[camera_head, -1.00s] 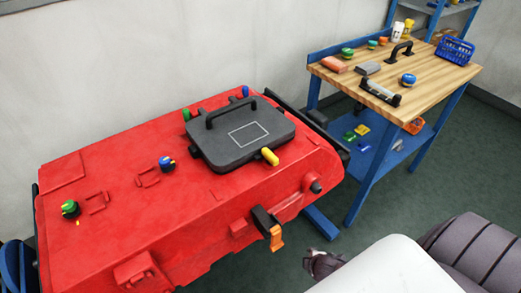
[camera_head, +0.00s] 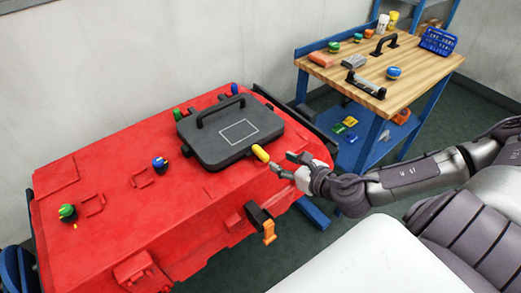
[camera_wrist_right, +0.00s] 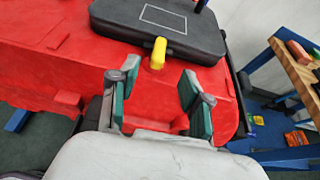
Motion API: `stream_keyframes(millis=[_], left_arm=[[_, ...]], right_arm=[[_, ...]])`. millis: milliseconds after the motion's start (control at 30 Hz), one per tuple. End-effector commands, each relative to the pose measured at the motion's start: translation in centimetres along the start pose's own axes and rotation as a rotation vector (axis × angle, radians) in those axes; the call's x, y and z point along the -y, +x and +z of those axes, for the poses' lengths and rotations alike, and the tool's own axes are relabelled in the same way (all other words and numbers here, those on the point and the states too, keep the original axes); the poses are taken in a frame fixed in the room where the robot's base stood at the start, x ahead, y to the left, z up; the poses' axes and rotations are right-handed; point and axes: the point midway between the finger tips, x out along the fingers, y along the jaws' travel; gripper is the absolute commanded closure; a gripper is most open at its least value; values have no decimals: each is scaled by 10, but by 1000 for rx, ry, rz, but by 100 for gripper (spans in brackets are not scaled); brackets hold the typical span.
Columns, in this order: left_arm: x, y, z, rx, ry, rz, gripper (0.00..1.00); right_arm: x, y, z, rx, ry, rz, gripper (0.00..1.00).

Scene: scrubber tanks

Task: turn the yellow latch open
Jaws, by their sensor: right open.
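The yellow latch (camera_head: 260,153) is a short yellow handle at the front right edge of the black lid (camera_head: 206,153) on the red tank (camera_head: 100,205). It also shows in the right wrist view (camera_wrist_right: 158,53), just beyond my fingers and pointing towards them. My right gripper (camera_head: 283,163) comes in from the right over the tank's right end. It is open and empty, close to the latch but apart from it. In the right wrist view the two green-padded fingers (camera_wrist_right: 160,95) are spread wide, with the latch in line with the gap. My left gripper is not in view.
Green (camera_head: 67,212) and blue (camera_head: 159,163) knobs stand up from the tank's top. An orange lever (camera_head: 269,231) hangs on its front side. A workbench (camera_head: 372,100) with several parts and a blue basket (camera_head: 438,40) stands behind on the right.

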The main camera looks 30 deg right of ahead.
Motion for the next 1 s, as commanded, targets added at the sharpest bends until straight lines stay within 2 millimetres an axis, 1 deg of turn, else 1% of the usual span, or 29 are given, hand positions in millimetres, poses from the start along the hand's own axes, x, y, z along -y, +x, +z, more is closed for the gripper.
stream_keyframes(millis=[33, 100, 300, 400, 500, 600, 700, 967, 1000], left_arm=[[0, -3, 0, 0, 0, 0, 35], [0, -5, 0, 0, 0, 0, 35], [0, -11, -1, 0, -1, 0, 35], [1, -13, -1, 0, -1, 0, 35], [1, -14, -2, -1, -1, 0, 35], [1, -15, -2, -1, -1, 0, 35], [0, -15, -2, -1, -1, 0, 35], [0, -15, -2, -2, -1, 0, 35], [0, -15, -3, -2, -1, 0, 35]], right_arm=[[0, 11, 3, 6, 7, -2, 52], [0, 27, 4, 7, 9, -2, 52], [0, 70, 3, 5, 7, -3, 52], [0, 87, 2, 3, 7, -1, 52], [0, 99, 2, 2, 5, -2, 52], [0, 107, 1, 1, 5, 0, 52], [0, 111, 0, 0, 3, 0, 52], [0, 112, 0, 0, 4, 0, 52], [0, 112, 0, 0, 4, -1, 59]])
